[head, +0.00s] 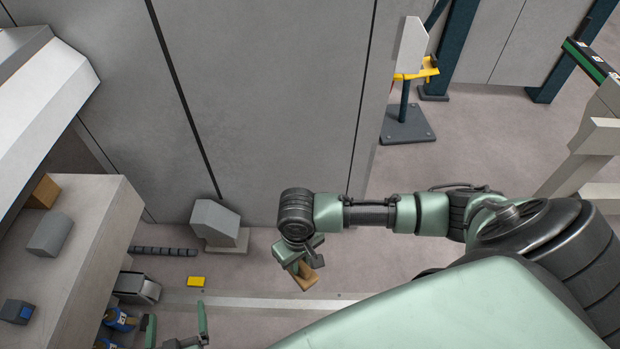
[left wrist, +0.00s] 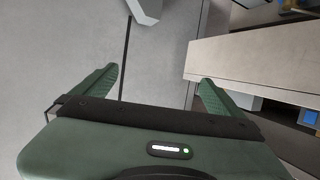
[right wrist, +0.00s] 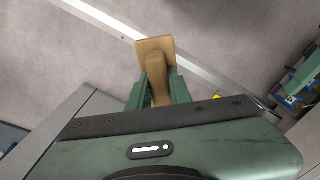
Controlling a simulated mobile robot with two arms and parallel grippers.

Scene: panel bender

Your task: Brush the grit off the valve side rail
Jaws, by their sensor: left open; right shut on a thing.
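My right gripper (head: 302,258) is shut on the handle of a wooden brush (head: 304,277), which hangs below it. In the right wrist view the brush's tan block (right wrist: 155,46) points away from the shut fingers (right wrist: 158,86). A long pale rail strip (head: 255,301) lies along the floor just below the brush in the head view; it also shows in the right wrist view (right wrist: 108,17), partly hidden behind the brush. I cannot tell whether the brush touches it, and no grit can be made out. My left gripper (head: 177,325) is open and empty at the bottom left.
Blue valve-like parts (head: 121,319) and a grey bench (head: 85,205) with blocks on it stand at the left. A yellow piece (head: 196,282) and a dark ribbed strip (head: 163,251) lie near the rail. A grey angled block (head: 214,222) stands by the wall panels.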

